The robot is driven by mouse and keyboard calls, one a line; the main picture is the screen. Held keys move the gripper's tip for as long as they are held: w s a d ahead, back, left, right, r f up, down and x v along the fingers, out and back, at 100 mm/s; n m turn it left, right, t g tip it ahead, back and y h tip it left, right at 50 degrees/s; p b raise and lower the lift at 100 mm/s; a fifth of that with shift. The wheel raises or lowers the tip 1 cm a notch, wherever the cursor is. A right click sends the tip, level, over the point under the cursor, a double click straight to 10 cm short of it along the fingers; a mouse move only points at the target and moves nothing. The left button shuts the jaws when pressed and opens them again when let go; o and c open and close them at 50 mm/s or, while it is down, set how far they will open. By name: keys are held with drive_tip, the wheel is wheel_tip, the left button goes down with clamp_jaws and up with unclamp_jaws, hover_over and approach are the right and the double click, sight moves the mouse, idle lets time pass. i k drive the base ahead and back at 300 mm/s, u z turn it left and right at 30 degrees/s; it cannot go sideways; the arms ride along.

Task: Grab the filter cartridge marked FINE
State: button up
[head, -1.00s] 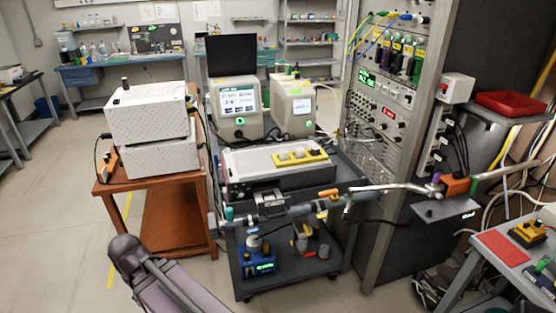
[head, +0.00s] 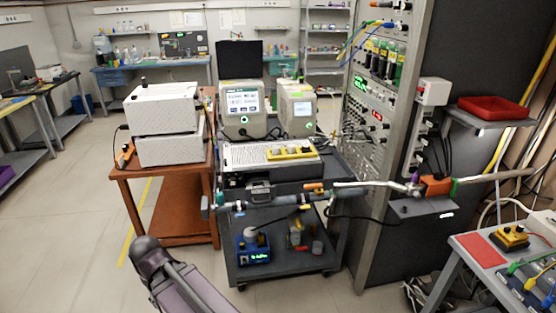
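No label reading FINE is legible, so I cannot tell which item is that filter cartridge. A yellow holder (head: 276,155) with several small pale knob-like pieces lies on top of the flat white-topped unit (head: 238,158) on the dark cart. Several upright dark bodies with green and yellow parts (head: 390,62) sit in the tall grey rack; I cannot tell what they are. Part of my arm (head: 180,282), a purple-grey link with a dark rounded end, shows at the bottom left, well in front of the cart. My gripper's fingers do not show.
A dark wheeled cart (head: 283,268) stands in the middle, with a long pipe (head: 285,205) across its front. A brown table (head: 140,173) with white boxes (head: 162,106) is left of it. A side table (head: 470,268) is at lower right. The floor at left (head: 60,225) is clear.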

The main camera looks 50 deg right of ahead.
sight(276, 148)
drive_tip(key=u, duration=0.1)
drive_tip(key=k, duration=1.25)
drive_tip(key=z, duration=1.75)
drive_tip(key=i, duration=1)
drive_tip(key=z, duration=0.05)
